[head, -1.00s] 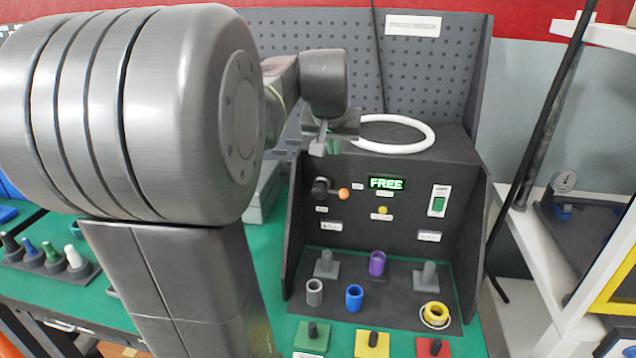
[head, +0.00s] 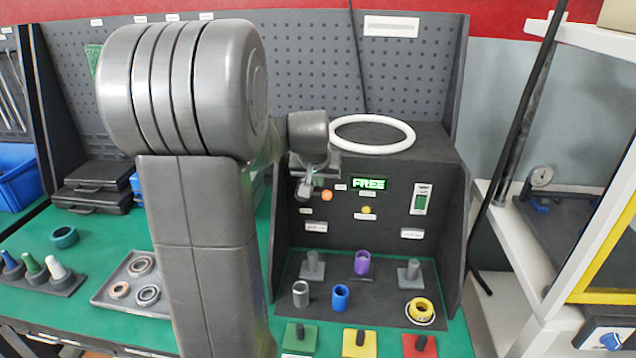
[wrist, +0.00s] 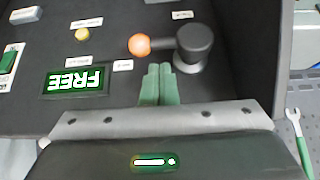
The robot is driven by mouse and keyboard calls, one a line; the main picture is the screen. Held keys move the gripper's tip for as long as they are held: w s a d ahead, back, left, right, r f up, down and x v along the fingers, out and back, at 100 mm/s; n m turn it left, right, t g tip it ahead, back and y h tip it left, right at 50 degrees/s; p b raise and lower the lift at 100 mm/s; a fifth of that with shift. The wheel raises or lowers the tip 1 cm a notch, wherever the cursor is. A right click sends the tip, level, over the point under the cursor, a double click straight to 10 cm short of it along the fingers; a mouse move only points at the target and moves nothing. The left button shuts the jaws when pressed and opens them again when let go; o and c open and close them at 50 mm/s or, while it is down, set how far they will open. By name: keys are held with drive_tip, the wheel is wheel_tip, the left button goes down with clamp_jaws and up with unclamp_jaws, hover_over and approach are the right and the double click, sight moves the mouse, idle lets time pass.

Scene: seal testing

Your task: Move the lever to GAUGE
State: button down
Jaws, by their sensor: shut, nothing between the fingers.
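The lever has a dark round hub (wrist: 195,45) and an arm ending in an orange ball (wrist: 139,45); the ball also shows in the head view (head: 326,196). In the head view the lever points right, towards the green display (head: 369,184) reading FREE. The display appears upside down in the wrist view (wrist: 75,80). My gripper (wrist: 160,68) is shut and empty, its green fingers together just beside the lever's arm, between ball and hub in the picture. Whether they touch it I cannot tell. Small labels around the lever are unreadable.
A yellow button (head: 366,210) and a green switch (head: 421,200) sit on the same dark panel. Below stand posts, a purple ring (head: 362,262), a blue ring (head: 340,297) and a yellow ring (head: 420,309). A white ring (head: 373,133) lies on the box top.

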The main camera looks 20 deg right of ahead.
drive_tip(key=shift+s+a+f, duration=0.1)
drive_tip(key=shift+f, duration=0.6)
